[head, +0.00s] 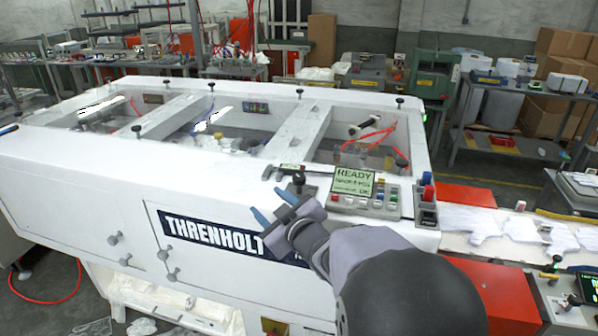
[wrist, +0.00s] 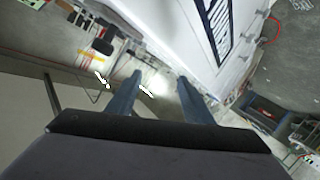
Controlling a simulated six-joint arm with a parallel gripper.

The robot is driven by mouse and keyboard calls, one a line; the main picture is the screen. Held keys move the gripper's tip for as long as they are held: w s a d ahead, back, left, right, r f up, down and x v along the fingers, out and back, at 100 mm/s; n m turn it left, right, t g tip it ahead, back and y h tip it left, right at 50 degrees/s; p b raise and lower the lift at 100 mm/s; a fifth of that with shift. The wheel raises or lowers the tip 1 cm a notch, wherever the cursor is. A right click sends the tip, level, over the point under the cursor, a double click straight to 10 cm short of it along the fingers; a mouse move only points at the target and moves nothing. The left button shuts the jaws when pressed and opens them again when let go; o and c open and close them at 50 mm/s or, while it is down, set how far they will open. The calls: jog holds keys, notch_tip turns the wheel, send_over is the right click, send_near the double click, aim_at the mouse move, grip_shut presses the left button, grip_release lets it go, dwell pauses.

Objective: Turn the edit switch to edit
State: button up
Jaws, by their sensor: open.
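The control panel (head: 365,203) sits on the near top edge of the white machine, with a lit green display (head: 353,182) reading READY and a row of small coloured buttons. A black knob (head: 298,179) on a dark plate stands left of the display. A small box with red and blue buttons (head: 427,192) stands at the right. I cannot read which control is the edit switch. My gripper (head: 272,206) is open and empty, in front of the machine's name plate, left of and below the panel. Its blue fingers also show in the wrist view (wrist: 159,82), apart from any control.
The white machine (head: 75,160) has open bays and several small black knobs along its top. A dark THRENHOLT plate (head: 210,232) is on its front. A belt with white film gloves (head: 480,228) runs to the right. A caliper-like tool (head: 292,168) lies behind the black knob.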

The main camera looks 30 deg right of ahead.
notch_tip(320, 180, up, 4)
jog(key=n+t+y, duration=0.1)
jog(key=t, duration=0.1)
jog(key=m+b, duration=0.3)
jog(key=m, duration=0.3)
send_near(303, 182)
jog(key=shift+t+h, duration=0.4)
jog(key=w, duration=0.3)
jog(key=w+a, duration=0.1)
jog(key=shift+w+f, duration=0.3)
jog(key=shift+s+d, duration=0.15)
jog(key=shift+d, duration=0.05)
jog(key=shift+w+r, duration=0.1)
jog(key=shift+w, duration=0.55)
jog(key=shift+w+p, duration=1.35)
jog(key=shift+w, duration=1.75)
jog(key=shift+c, duration=0.5)
jog(key=c, duration=1)
